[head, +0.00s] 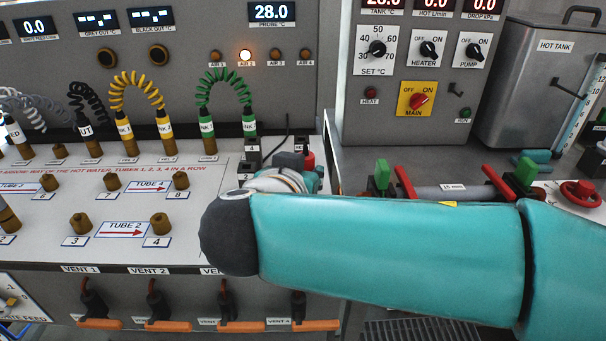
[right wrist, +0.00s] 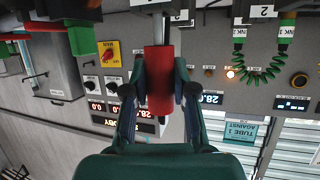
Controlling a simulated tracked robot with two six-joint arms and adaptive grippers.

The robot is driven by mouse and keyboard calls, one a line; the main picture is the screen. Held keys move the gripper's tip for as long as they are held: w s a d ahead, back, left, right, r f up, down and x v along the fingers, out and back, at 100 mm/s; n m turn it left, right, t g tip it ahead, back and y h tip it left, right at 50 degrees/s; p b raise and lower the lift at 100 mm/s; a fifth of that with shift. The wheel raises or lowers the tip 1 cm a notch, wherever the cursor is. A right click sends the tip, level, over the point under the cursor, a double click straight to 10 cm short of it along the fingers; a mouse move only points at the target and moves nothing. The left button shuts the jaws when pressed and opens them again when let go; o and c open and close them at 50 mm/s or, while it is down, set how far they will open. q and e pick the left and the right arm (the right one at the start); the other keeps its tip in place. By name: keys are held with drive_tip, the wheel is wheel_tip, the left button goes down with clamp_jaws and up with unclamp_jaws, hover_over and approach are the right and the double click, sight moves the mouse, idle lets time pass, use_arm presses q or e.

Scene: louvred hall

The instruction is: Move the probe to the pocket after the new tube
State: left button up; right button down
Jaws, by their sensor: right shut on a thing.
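The probe has a red handle (right wrist: 158,80), upright in the right wrist view between the two fingers of my right gripper (right wrist: 159,92), which is shut on it. In the head view a bit of the red handle (head: 309,160) shows past my right wrist, beside small black pocket blocks marked 4 (head: 252,144) and 2 (head: 246,168). Part of my right gripper (head: 315,175) shows there; the arm hides the rest. The probe's tip is hidden in the head view, so I cannot tell whether it is in a pocket. My left gripper is not in view.
Green (head: 223,90) and yellow (head: 137,92) coiled hoses arch over the bench's back. The second lamp (head: 245,56) under the 28.0 probe display is lit. Brown fittings and TUBE labels lie left. My right arm covers the bench's right front. A hot tank (head: 540,85) stands right.

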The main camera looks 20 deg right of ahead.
drive_tip(key=c, duration=0.9)
unclamp_jaws()
drive_tip(key=shift+o, duration=0.2)
drive_tip(key=shift+r, duration=0.1)
drive_tip(key=s+a+r+p, duration=0.1)
drive_tip(key=s+a+r, duration=0.1)
drive_tip(key=r, duration=0.3)
drive_tip(key=shift+s+r+p, duration=0.35)
drive_tip(key=shift+s+p, duration=0.05)
drive_tip(key=shift+s, duration=0.25)
